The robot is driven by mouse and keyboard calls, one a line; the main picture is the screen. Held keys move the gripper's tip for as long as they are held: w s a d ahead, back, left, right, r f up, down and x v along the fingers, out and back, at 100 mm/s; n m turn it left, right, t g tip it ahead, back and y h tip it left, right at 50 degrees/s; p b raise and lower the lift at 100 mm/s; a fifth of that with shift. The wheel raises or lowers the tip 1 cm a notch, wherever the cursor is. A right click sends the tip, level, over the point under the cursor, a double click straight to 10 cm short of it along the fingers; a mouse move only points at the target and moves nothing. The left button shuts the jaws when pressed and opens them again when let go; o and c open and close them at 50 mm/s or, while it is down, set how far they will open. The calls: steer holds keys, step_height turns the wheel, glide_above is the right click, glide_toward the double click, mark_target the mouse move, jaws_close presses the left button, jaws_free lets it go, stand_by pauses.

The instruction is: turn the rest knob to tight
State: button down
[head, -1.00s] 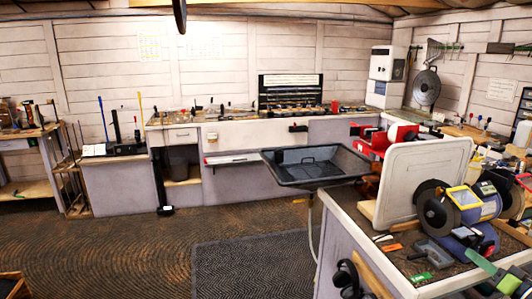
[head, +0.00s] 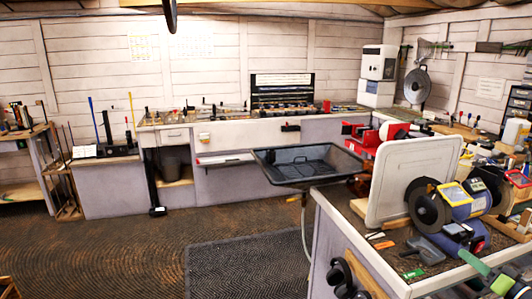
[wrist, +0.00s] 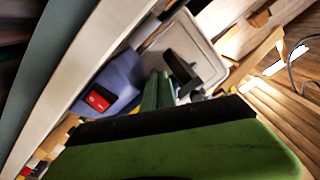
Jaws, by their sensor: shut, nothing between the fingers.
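The bench grinder (head: 470,208), blue with dark wheels and yellow-edged shields, stands on the bench at the right of the head view. In the wrist view its blue body (wrist: 112,78) with a red switch shows at the left. I cannot pick out the rest knob surely in either view. My green gripper (wrist: 157,88) is shut and empty; its fingers point toward the grinder area. A dark, angled part (wrist: 182,70) shows beside the fingertips; I cannot tell whether they touch. In the head view my gripper (head: 476,262) is at the lower right, in front of the grinder.
A pale upright board (head: 415,180) stands beside the grinder. Small tools, one green-handled (head: 412,274), lie on the bench front. A black tray (head: 305,165) is left of the bench. Dark headphones (head: 342,275) hang at its front edge. Floor at the left is open.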

steer(key=v, duration=0.4)
steer(key=shift+s, duration=0.3)
steer(key=d+n, duration=0.5)
steer(key=n, duration=0.1)
steer(key=x, duration=0.7)
steer(key=shift+a+f, duration=0.25)
steer(key=shift+a, duration=0.1)
steer(key=shift+s+a+b, duration=0.1)
steer(key=shift+a+b, duration=0.2)
steer(key=shift+s+a, duration=0.2)
steer(key=shift+a, duration=0.5)
steer(key=shift+a, duration=0.15)
stand_by(0.3)
